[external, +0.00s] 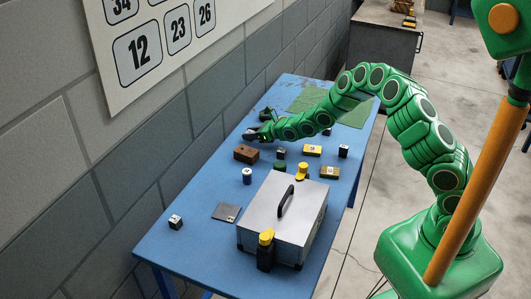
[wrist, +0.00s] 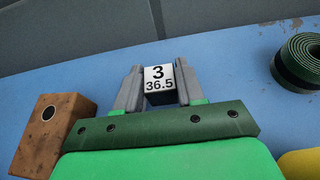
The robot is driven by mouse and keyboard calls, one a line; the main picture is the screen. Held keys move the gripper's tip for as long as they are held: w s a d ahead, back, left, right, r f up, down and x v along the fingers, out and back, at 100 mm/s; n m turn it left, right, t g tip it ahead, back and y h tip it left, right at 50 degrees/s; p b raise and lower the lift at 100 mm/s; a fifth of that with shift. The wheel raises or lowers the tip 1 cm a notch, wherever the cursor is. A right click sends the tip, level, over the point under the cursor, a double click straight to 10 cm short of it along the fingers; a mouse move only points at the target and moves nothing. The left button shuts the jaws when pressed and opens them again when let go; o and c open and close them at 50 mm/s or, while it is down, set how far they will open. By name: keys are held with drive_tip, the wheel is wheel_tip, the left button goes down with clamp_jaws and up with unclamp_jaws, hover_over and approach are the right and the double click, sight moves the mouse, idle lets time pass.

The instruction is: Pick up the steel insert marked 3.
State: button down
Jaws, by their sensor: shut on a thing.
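The steel insert marked 3 (wrist: 159,78) is a small block with a white label reading "3" and "36.5" in the wrist view. It sits between the two grey fingers of my gripper (wrist: 158,84), which is shut on it. In the external view my gripper (external: 251,134) is over the far left side of the blue table (external: 195,192), near the wall.
A wooden block (wrist: 52,135) stands left of my gripper and a dark green roll (wrist: 301,62) lies right. A grey case (external: 285,215), a yellow-capped bottle (external: 266,250), a dark plate (external: 226,212) and several small blocks stand nearer. A white-labelled cube (external: 175,222) sits near the left edge.

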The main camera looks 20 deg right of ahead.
drive_tip(key=shift+r, duration=0.55)
wheel_tip(320, 180, up, 2)
drive_tip(key=shift+r, duration=0.15)
drive_tip(key=s+d+r, duration=0.2)
drive_tip(key=s+r, duration=0.2)
drive_tip(key=s, duration=0.2)
drive_tip(key=s+d+r, duration=0.3)
drive_tip(key=s+r, duration=0.2)
drive_tip(key=s, duration=0.1)
drive_tip(key=shift+s+d+r, duration=0.3)
drive_tip(key=shift+s+d, duration=0.05)
